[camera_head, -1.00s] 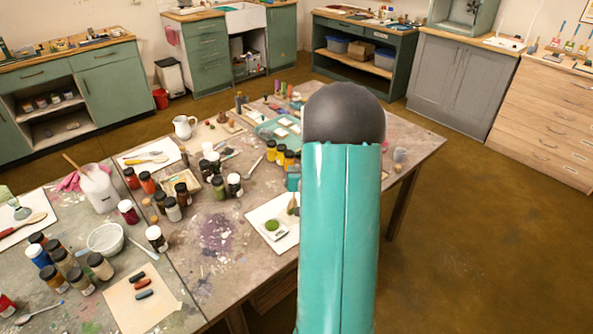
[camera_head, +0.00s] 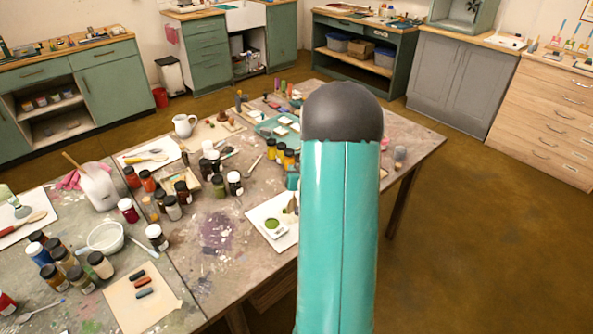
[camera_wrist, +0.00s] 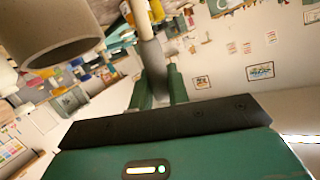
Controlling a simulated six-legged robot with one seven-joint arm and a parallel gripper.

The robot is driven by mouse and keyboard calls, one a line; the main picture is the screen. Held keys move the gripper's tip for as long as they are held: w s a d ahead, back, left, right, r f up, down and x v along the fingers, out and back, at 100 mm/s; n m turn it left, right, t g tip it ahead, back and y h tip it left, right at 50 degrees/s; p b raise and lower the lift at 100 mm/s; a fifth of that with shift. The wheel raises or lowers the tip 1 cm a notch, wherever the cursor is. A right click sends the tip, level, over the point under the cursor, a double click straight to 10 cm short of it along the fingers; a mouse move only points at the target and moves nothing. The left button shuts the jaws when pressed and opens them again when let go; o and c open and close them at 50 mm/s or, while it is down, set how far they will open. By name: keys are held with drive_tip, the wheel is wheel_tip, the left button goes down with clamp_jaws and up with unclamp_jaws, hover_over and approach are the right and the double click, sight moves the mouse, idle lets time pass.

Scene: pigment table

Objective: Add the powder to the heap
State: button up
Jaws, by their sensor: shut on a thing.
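A heap of green powder (camera_head: 272,224) lies on a small white dish or scale (camera_head: 281,232) on a white sheet (camera_head: 262,212), left of my arm in the head view. In the wrist view my gripper (camera_wrist: 157,88) is shut on a slim tool (camera_wrist: 152,53) with a grey part between the fingers and a pale, wood-like part beyond. The tool's far end runs out of the picture, so I cannot tell whether it carries powder. My gripper is hidden behind my arm in the head view. A small upright thing beside the heap is partly covered by my arm.
Several pigment jars (camera_head: 172,208) crowd the table left of the sheet. A white bowl (camera_head: 105,237) and a brown sheet with sticks (camera_head: 140,298) lie nearer. The stained tabletop (camera_head: 218,262) between is mostly bare. A large beige hollow shape (camera_wrist: 52,28) shows upper left in the wrist view.

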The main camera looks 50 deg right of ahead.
idle(0.3)
drive_tip(key=shift+r, duration=3.45)
drive_tip(key=shift+s+a, duration=0.1)
drive_tip(key=shift+s, duration=0.05)
